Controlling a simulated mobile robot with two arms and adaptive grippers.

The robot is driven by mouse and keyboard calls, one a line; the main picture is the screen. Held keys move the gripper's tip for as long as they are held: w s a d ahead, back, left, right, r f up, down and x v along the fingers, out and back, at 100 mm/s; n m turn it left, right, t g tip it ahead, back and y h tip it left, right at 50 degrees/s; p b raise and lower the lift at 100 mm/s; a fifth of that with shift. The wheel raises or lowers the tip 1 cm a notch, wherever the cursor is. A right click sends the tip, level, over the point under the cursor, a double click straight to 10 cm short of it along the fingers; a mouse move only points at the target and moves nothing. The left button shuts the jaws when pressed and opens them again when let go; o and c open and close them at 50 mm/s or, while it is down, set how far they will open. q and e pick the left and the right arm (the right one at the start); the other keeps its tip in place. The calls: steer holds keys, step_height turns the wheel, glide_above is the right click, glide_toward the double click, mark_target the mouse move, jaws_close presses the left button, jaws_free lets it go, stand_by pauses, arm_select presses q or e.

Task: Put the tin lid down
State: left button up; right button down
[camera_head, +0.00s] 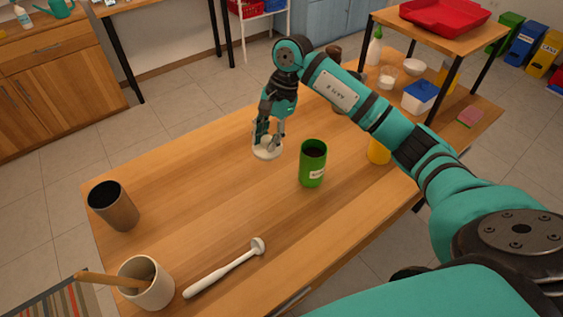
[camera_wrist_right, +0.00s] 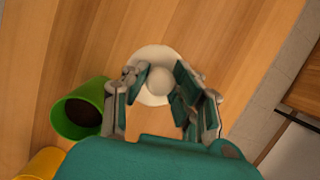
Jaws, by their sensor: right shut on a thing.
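The tin lid (camera_head: 267,153) is a round cream disc with a knob, at the middle of the wooden table in the head view. It also shows in the right wrist view (camera_wrist_right: 150,57). My right gripper (camera_head: 268,137) points down over the lid and is shut on its knob. In the right wrist view its fingers (camera_wrist_right: 163,88) stand on either side of the knob. The lid is at or just above the tabletop; I cannot tell if it touches. The green tin (camera_head: 313,170) stands upright and open, right of the lid, with dark contents. My left gripper is out of view.
The wooden table (camera_head: 200,190) is bare left of the lid. A brown cup (camera_head: 114,207), a cream crock (camera_head: 150,285) with a wooden handle, and a white ladle (camera_head: 225,267) are at front left. A yellow container (camera_head: 379,152) is partly hidden behind my right arm.

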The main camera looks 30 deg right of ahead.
steer(key=shift+w+d+f+m+t, duration=0.2)
steer(key=shift+w+d+f+m, duration=0.1)
steer(key=shift+d+m, duration=0.35)
steer(key=shift+w+d+f+m+t, duration=0.2)
steer(key=shift+w+d+m, duration=0.1)
steer(key=shift+d+m, duration=0.3)
step_height(320, 180, down, 5)
steer(key=shift+w+f+p, duration=0.15)
steer(key=shift+p, duration=0.55)
steer(key=shift+f+p, duration=0.4)
steer(key=shift+f, duration=1.95)
steer(key=shift+f+b, duration=0.45)
steer(key=shift+b, duration=0.15)
steer(key=c, duration=1.1)
jaws_free()
steer(key=shift+r, duration=0.1)
steer(key=shift+r+p, duration=0.4)
steer(key=shift+p, duration=0.2)
steer(key=shift+w+d+r, duration=0.1)
steer(key=shift+d+r, duration=0.1)
steer(key=shift+r, duration=0.15)
steer(key=b+v, duration=0.1)
steer(key=v, duration=0.4)
steer(key=b+v, duration=0.1)
steer(key=v, duration=0.5)
steer(key=shift+s+r, duration=0.15)
steer(key=shift+s, duration=0.05)
